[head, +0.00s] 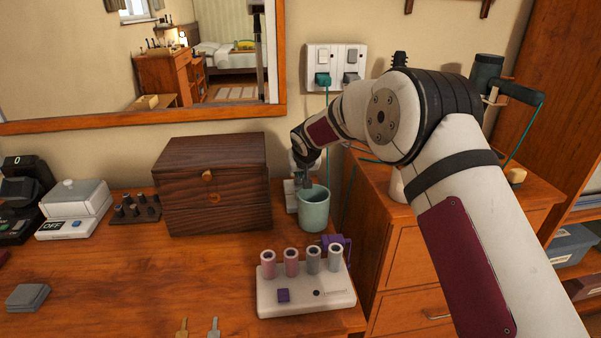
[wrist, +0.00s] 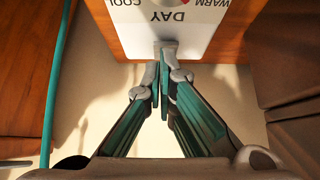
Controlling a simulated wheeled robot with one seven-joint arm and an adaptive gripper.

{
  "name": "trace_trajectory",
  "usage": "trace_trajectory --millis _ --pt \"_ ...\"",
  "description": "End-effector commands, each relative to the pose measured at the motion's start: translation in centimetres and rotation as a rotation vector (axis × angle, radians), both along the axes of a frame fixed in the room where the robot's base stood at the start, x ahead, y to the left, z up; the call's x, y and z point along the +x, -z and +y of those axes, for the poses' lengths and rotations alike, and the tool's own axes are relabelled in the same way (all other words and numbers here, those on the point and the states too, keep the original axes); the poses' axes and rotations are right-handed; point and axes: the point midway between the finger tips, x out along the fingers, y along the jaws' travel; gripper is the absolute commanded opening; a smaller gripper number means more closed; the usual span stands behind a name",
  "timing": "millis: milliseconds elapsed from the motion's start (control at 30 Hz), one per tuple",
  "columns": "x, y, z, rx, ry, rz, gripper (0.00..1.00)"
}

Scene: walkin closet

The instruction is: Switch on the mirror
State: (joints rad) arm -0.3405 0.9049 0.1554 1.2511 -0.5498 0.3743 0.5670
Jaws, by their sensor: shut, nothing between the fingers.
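A large wall mirror (head: 140,116) in a wooden frame hangs at the upper left in the head view, reflecting a bedroom. A white panel (wrist: 140,32) fills the top of the wrist view. It reads COOL, WARM and DAY upside down, with a dial (wrist: 183,3) cut off by the edge. In the head view a small white stand (head: 291,196) shows behind the cup, mostly hidden; I cannot tell if it bears this panel. My gripper (head: 306,185) points down behind the cup. Its fingers (wrist: 163,75) are shut and empty at the panel's lower edge; contact is unclear.
A green cup (head: 314,212) stands just in front of my gripper. A dark wooden box (head: 215,185) is to the left, and a white roller holder (head: 305,293) is in front. A socket plate (head: 336,66) with a teal cable is on the wall. The front left desktop is mostly clear.

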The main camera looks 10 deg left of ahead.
Motion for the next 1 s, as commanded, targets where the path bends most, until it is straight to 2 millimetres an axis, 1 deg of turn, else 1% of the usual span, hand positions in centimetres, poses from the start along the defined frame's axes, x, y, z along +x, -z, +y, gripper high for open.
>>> trace_trajectory --millis 167,300,533,833,1000 --pt "-0.1 0.3 0.0 -0.001 -0.002 0.0 0.0" --pt "-0.5 1.4 -0.1 -0.003 -0.002 0.0 0.0" --pt "-0.9 1.8 -0.3 -0.006 0.0 0.011 0.0" --pt "-0.6 1.5 -0.3 -0.004 0.0 0.005 0.0" --pt "0.0 1.1 -0.1 -0.002 0.0 0.002 0.0"
